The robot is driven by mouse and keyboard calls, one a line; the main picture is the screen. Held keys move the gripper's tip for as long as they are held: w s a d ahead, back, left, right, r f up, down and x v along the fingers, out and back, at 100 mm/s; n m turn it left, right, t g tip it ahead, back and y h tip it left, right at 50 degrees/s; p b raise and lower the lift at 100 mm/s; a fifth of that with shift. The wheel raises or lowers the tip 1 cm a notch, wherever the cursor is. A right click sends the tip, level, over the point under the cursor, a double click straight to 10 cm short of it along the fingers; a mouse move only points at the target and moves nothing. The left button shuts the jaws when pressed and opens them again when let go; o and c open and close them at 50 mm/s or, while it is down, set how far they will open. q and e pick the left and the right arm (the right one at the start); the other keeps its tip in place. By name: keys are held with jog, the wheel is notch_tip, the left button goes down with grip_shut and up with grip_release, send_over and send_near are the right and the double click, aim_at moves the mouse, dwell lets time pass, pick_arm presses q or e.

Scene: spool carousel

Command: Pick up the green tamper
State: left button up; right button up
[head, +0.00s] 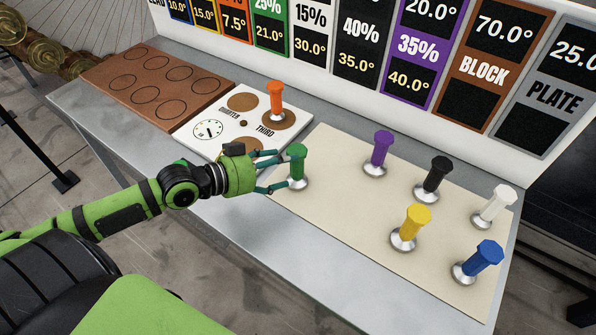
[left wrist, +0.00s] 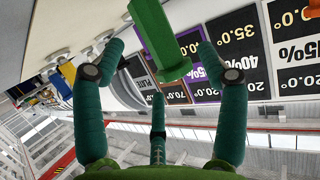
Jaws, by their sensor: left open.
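The green tamper (head: 297,163) stands upright on its silver base at the left end of the cream mat (head: 336,207). My left gripper (head: 283,170) is open around the tamper's handle, with fingers reaching to it from the left. In the left wrist view the green handle (left wrist: 160,40) lies between the spread fingers of the left gripper (left wrist: 160,62). Gaps show on both sides of the handle there, so the fingers look apart from it. My right gripper is in neither view.
Purple (head: 378,154), black (head: 433,178), white (head: 494,207), yellow (head: 411,227) and blue (head: 478,262) tampers stand on the mat to the right. An orange tamper (head: 276,98) stands on the white dial board (head: 195,143). A brown board (head: 120,72) lies farther left. A sign panel (head: 400,25) rises behind.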

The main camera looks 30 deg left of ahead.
aim_at(297, 167)
pick_arm(q)
jog(key=x, duration=0.1)
jog(key=p+x, duration=0.1)
jog(key=x, duration=0.3)
jog(key=shift+d+r+p, duration=0.15)
jog(key=shift+r+p, duration=0.15)
jog(key=shift+w+d+f, duration=0.1)
jog(key=shift+f, duration=0.05)
jog(key=c, duration=1.3)
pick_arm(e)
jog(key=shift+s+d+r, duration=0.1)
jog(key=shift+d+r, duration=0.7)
